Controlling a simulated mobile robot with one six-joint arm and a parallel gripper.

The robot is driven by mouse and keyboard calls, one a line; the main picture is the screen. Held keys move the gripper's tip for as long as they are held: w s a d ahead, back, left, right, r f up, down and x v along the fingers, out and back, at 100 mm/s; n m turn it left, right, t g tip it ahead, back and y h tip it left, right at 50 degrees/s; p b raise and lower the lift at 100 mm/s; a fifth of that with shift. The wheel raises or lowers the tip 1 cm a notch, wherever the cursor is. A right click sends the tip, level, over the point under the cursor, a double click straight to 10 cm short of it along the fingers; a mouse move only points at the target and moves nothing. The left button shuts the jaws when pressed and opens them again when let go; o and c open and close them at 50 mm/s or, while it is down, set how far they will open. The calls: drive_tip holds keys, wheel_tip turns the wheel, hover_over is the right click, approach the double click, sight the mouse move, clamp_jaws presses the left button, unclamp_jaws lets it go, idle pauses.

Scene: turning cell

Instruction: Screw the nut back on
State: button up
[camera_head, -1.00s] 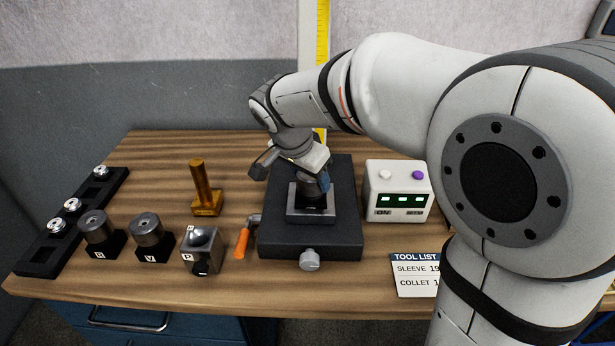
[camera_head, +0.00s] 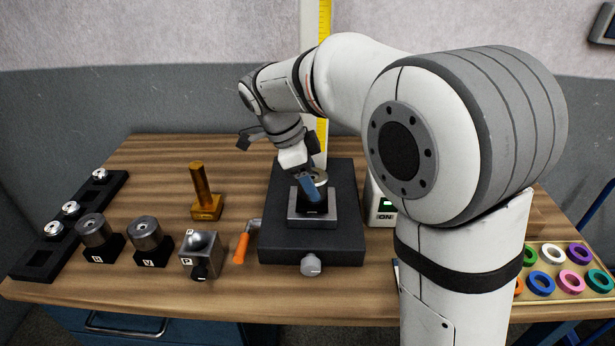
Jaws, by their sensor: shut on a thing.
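My gripper (camera_head: 312,184) is over the black fixture (camera_head: 281,240) in the middle of the bench. It is shut on a round metal nut (camera_head: 320,175), whose rim shows beside the blue-padded finger. The nut is at the top of a dark holder (camera_head: 314,208), which stands upright in the fixture's grey square seat (camera_head: 298,219). The finger hides part of the nut and the joint below it, so I cannot tell how far the thread is engaged.
An orange-handled wrench (camera_head: 241,247) lies left of the fixture, whose grey knob (camera_head: 311,264) faces front. A brass post (camera_head: 203,190), marked blocks (camera_head: 147,240) and a black rack (camera_head: 42,259) stand further left. My arm mostly hides a display box (camera_head: 385,207). A ring tray (camera_head: 547,297) is right.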

drive_tip(key=o, duration=0.6)
drive_tip(key=shift+s+d+f, duration=0.1)
drive_tip(key=shift+s+d, duration=0.1)
drive_tip(key=shift+d, duration=0.05)
drive_tip(key=o, duration=0.3)
drive_tip(key=shift+s+d, duration=0.15)
drive_tip(key=shift+o, duration=1.2)
drive_tip(key=shift+r, duration=0.2)
